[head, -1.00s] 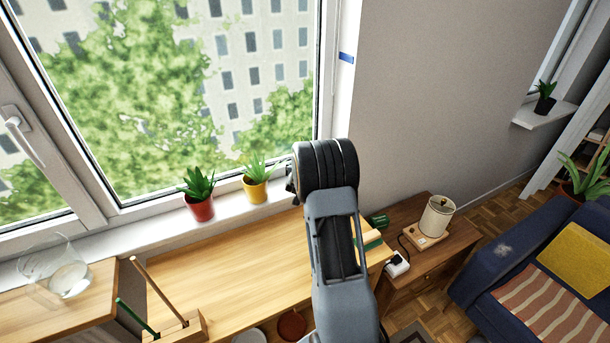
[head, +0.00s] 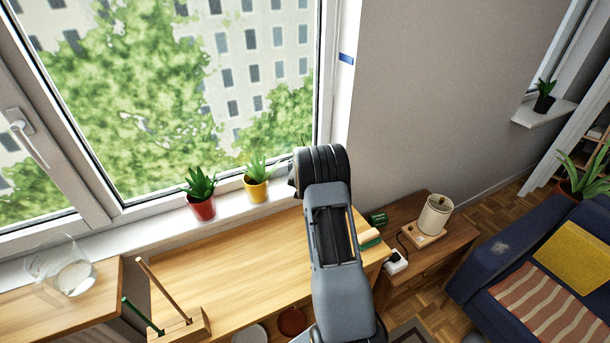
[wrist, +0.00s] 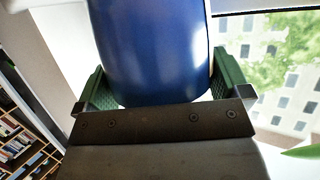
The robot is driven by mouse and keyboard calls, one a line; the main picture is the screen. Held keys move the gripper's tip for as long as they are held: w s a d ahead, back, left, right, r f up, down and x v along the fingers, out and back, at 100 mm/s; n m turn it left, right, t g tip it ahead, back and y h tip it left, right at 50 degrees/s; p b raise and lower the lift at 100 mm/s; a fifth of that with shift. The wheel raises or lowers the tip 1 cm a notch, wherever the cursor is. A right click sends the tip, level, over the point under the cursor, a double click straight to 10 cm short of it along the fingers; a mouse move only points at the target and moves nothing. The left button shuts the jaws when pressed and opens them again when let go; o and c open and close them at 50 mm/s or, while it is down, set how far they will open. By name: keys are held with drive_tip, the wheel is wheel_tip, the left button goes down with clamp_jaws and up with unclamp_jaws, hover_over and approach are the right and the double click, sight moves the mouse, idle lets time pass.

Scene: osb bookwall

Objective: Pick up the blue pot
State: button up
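The blue pot (wrist: 150,45) fills the middle of the wrist view, glossy and dark blue, with its upper part cut off by the frame. My gripper (wrist: 160,85) has one green finger on each side of it, and both fingers look pressed against its sides. In the head view my arm and wrist hide the fingers and the blue pot, near the right end of the windowsill. Whether the pot touches the sill cannot be told.
A yellow pot (head: 256,190) and a red pot (head: 202,208) with plants stand on the windowsill (head: 150,228) left of my wrist. A glass jug (head: 65,268) is at far left. A lamp (head: 434,216) stands on the side table at right. The wooden desk (head: 230,255) is mostly clear.

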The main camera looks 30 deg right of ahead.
drive_tip(key=c, duration=0.7)
drive_tip(key=shift+c, duration=0.6)
drive_tip(key=shift+r, duration=0.1)
